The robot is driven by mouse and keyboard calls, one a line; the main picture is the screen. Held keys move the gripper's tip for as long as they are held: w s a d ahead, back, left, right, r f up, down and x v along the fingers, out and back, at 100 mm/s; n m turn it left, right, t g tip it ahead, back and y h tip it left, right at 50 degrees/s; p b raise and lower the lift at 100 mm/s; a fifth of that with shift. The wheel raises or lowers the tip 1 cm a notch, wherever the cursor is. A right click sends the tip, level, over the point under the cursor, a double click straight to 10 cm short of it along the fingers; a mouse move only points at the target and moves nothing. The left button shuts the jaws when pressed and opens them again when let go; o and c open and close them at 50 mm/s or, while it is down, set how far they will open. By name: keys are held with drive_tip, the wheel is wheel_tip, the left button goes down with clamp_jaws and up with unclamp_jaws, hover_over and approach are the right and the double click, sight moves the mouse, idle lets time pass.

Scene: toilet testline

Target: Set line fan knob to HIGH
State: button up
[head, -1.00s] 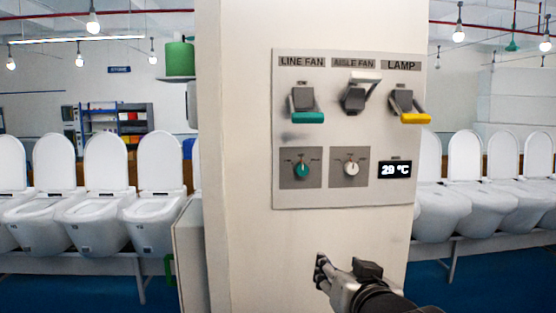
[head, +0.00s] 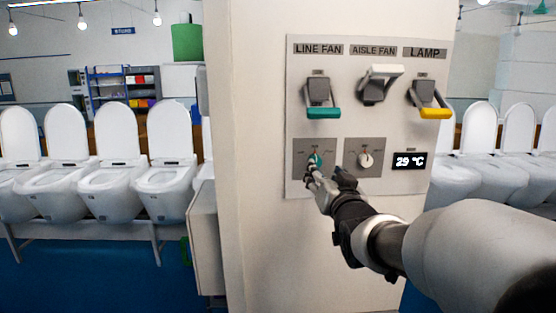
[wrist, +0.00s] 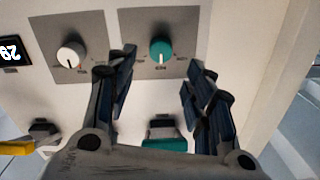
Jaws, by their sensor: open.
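The line fan knob is a teal dial (head: 315,160) on a grey plate under the LINE FAN label (head: 318,49). In the wrist view the teal knob (wrist: 161,51) shows whole, with a pale pointer mark. My gripper (head: 322,172) is in front of the control panel at the knob's lower side and partly covers it in the head view. In the wrist view my gripper (wrist: 160,75) is open, with one finger on each side of the knob's line and nothing between them. I cannot tell whether a fingertip touches the panel.
A white knob (head: 365,159) sits right of the teal one, beside a 29 °C display (head: 409,161). Above are a teal-handled switch (head: 321,112), a white-handled switch (head: 385,71) and a yellow-handled switch (head: 434,112). Rows of white toilets (head: 106,178) stand behind the pillar.

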sight(318, 164)
drive_tip(key=w+p, duration=0.1)
drive_tip(key=w, duration=0.6)
drive_tip(key=shift+w+a, duration=0.15)
drive_tip(key=shift+w, duration=0.05)
drive_tip(key=shift+c, duration=0.3)
drive_tip(key=c, duration=1)
drive_tip(key=shift+f+m+b, duration=0.1)
drive_tip(key=shift+m+b, duration=0.2)
drive_tip(key=shift+m, duration=0.1)
drive_tip(key=m+b, duration=0.7)
drive_tip(key=m, duration=0.4)
drive_tip(key=shift+b, duration=0.3)
drive_tip(key=shift+m, duration=0.3)
